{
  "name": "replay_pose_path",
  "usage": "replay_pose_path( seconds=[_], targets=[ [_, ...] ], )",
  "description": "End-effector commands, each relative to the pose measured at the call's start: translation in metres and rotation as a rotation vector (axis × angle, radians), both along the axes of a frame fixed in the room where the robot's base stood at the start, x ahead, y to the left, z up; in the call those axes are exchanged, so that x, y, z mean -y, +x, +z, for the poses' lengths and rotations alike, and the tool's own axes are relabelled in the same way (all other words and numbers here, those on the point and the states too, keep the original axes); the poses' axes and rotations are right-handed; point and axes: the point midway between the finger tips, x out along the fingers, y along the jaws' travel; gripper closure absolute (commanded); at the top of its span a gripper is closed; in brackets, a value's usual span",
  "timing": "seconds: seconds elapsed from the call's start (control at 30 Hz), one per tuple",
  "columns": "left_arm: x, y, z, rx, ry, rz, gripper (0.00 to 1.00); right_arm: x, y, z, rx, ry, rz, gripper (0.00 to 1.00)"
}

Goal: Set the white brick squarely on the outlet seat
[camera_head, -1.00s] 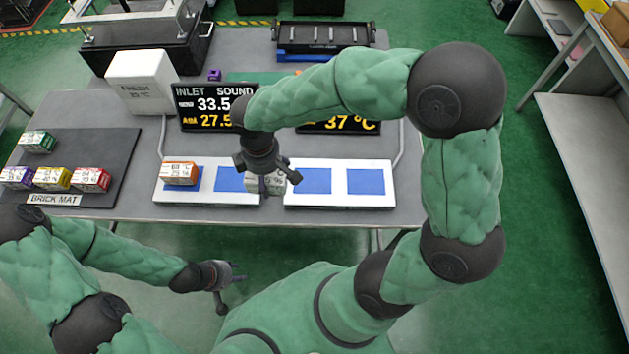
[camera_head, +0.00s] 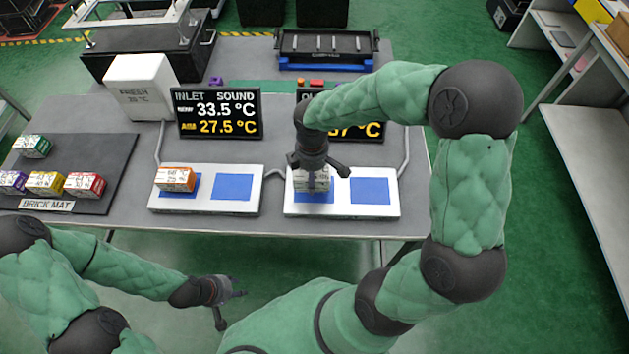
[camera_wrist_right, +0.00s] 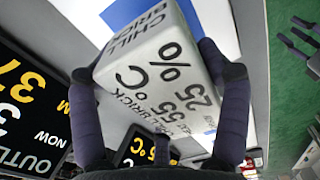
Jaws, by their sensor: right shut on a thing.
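The white brick (camera_head: 311,182), printed "CHILL BRICK", is held in my right gripper (camera_head: 318,168) at the left blue square (camera_head: 315,197) of the right-hand white plate (camera_head: 345,210). The gripper partly hides the brick. In the right wrist view the brick (camera_wrist_right: 155,70) sits between both dark fingers and looks turned relative to the blue patch (camera_wrist_right: 125,12) beyond it. I cannot tell whether its underside touches the plate. My left gripper (camera_head: 232,305) is open and empty, low in front of the table.
An orange-topped brick (camera_head: 176,178) sits on the left plate (camera_head: 205,210). Several coloured bricks are on the brick mat (camera_head: 105,150). The inlet display (camera_head: 217,112) and the partly hidden outlet display (camera_head: 368,131) stand behind. The right plate's other blue square (camera_head: 370,191) is free.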

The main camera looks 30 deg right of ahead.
Motion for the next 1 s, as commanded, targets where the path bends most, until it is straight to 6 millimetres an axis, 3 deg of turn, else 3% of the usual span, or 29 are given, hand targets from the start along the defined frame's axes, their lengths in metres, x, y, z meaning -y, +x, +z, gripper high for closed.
replay_pose_path(
  seconds=[0.37,0.77,0.8,0.87,1.0],
  targets=[
    [0.000,0.000,-0.015,0.000,0.000,0.000,0.60,0.008,0.001,-0.039,0.000,0.000,0.000,0.69],
    [0.000,0.000,-0.016,0.000,0.000,0.000,0.60,0.008,0.002,-0.043,0.001,0.000,0.000,0.69],
    [0.000,0.000,-0.016,0.000,0.000,0.000,0.60,0.008,0.001,-0.043,0.000,0.000,0.000,0.15],
    [0.000,0.000,-0.016,0.000,0.000,0.000,0.60,0.008,0.001,-0.043,0.000,0.000,0.000,0.00],
    [0.000,0.000,-0.016,0.000,0.000,0.000,0.60,0.008,0.001,-0.043,0.000,0.000,0.000,0.00]
  ],
)
